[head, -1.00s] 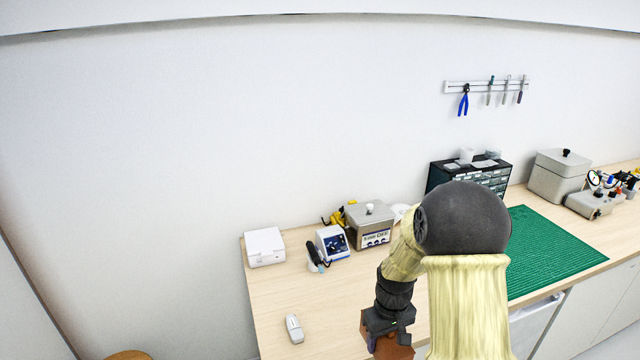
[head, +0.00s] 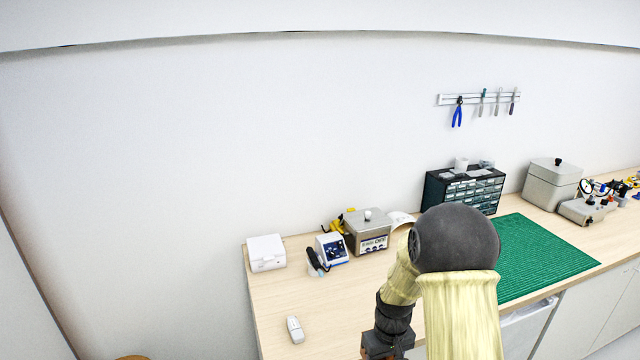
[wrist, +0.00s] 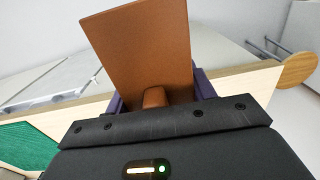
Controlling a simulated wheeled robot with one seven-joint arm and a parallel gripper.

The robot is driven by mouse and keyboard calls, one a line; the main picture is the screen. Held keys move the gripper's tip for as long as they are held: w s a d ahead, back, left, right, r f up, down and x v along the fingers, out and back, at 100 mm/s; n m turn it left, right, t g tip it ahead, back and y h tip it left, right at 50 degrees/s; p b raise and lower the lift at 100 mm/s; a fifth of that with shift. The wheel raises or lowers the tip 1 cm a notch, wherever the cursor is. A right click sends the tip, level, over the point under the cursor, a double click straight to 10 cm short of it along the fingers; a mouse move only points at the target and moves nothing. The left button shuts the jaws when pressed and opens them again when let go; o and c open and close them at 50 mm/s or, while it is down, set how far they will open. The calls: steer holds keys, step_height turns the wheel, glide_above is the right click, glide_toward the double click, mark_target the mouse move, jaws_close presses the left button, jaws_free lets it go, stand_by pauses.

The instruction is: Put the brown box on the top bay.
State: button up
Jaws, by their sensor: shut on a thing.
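The brown box (wrist: 140,45) fills the upper middle of the wrist view, a flat-faced brown block with a small rounded brown part at its lower end. My gripper (wrist: 158,92) is shut on it, with a dark purple finger on each side. In the head view my gripper (head: 386,346) is at the bottom edge, in front of the bench, and the box is cut off below the frame. I cannot make out a top bay in either view.
The wooden bench (head: 340,300) holds a white box (head: 266,252), a grey device (head: 295,329), a blue-and-white unit (head: 333,248), a metal bath (head: 367,232), a drawer cabinet (head: 463,188) and a green mat (head: 545,255). My arm hides part of the bench.

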step_height(320, 180, down, 13)
steer(key=m, duration=0.3)
steer(key=shift+s, duration=0.3)
steer(key=shift+f, duration=0.1)
